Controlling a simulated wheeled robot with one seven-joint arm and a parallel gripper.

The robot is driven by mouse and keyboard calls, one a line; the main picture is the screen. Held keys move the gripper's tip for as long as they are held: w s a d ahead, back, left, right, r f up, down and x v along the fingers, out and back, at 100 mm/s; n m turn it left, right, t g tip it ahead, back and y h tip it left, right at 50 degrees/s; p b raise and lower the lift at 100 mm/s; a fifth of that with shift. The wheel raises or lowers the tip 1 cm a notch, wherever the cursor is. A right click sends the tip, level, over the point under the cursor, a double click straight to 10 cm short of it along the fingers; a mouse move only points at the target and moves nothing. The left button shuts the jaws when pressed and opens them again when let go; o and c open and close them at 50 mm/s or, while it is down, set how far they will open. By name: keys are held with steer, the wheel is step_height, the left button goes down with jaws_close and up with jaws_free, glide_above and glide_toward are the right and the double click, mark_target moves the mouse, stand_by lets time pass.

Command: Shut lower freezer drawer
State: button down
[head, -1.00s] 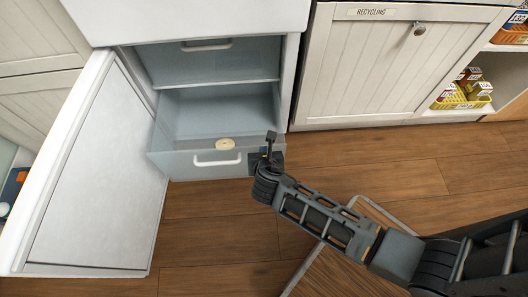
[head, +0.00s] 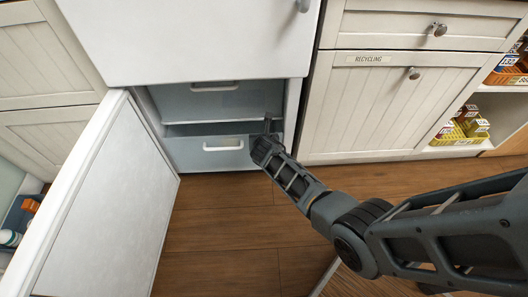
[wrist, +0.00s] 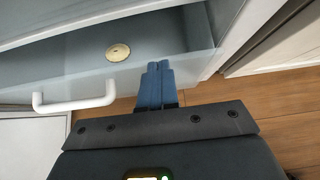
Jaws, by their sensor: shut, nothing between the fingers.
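The lower freezer drawer (head: 190,158) is a pale translucent blue-grey bin with a white bar handle (head: 223,144). It sits mostly inside the freezer, with a dark gap above its front; I cannot tell whether it is fully in. My gripper (head: 267,124) is at the right end of the drawer front. In the wrist view, its blue fingers (wrist: 158,84) are together and empty, at the drawer front right of the handle (wrist: 75,103). They seem to touch the front. A small round yellowish item (wrist: 118,52) shows in the drawer; the head view does not show it.
The freezer door (head: 105,200) stands wide open on the left. The upper drawer (head: 215,98) is above, inside the freezer. A white cabinet labelled recycling (head: 390,105) stands to the right. The wooden floor (head: 220,220) in front is clear.

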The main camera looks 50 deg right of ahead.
steer(key=shift+w+d+f, duration=0.1)
steer(key=shift+w+d, duration=0.85)
steer(key=shift+d, duration=0.05)
steer(key=p+v, duration=0.4)
steer(key=v, duration=0.4)
steer(key=shift+w, duration=0.1)
